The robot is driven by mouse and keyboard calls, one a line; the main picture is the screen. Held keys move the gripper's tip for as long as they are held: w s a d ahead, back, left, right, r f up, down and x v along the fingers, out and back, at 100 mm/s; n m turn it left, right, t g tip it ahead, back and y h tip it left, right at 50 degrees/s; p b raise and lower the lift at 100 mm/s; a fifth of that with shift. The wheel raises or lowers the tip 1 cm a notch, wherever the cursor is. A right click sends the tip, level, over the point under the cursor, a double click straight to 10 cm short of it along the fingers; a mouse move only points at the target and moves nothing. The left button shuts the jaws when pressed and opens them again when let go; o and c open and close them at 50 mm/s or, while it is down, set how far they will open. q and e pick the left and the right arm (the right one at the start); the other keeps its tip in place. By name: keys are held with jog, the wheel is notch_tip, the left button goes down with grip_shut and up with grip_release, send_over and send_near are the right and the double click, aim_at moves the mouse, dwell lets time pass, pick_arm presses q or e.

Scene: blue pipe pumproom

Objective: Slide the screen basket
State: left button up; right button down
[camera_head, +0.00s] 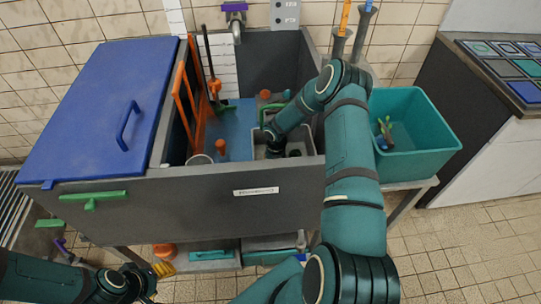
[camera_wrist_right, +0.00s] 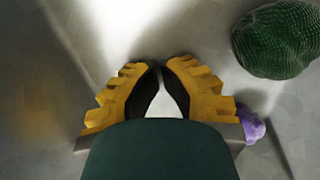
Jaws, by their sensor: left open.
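The screen basket appears to be the light grey open box (camera_head: 259,148) inside the dark grey tank, at the right end of a blue plate. A green handle (camera_head: 268,113) stands at its back left. My right arm reaches down into this box, and its fingertips are hidden in the head view. In the right wrist view my right gripper (camera_wrist_right: 160,64) has its yellow fingertips together, with nothing seen between them, over a pale grey surface. A dark green mesh lump (camera_wrist_right: 278,40) and a purple piece (camera_wrist_right: 250,124) lie to the right. My left gripper (camera_head: 158,280) is open and empty, low in front of the tank.
The tank (camera_head: 200,205) has a blue lid (camera_head: 105,95) with a handle at left and an orange frame (camera_head: 187,95) inside. A teal bin (camera_head: 425,165) holding small items stands at right. A dark counter (camera_head: 475,110) is farther right. Tiled floor lies in front.

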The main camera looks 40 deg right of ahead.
jog(key=shift+s+f, duration=0.15)
jog(key=shift+f, duration=0.55)
jog(key=shift+s+f, duration=0.1)
jog(key=shift+s, duration=0.1)
notch_tip(320, 180, up, 12)
jog(key=shift+w+r, duration=0.2)
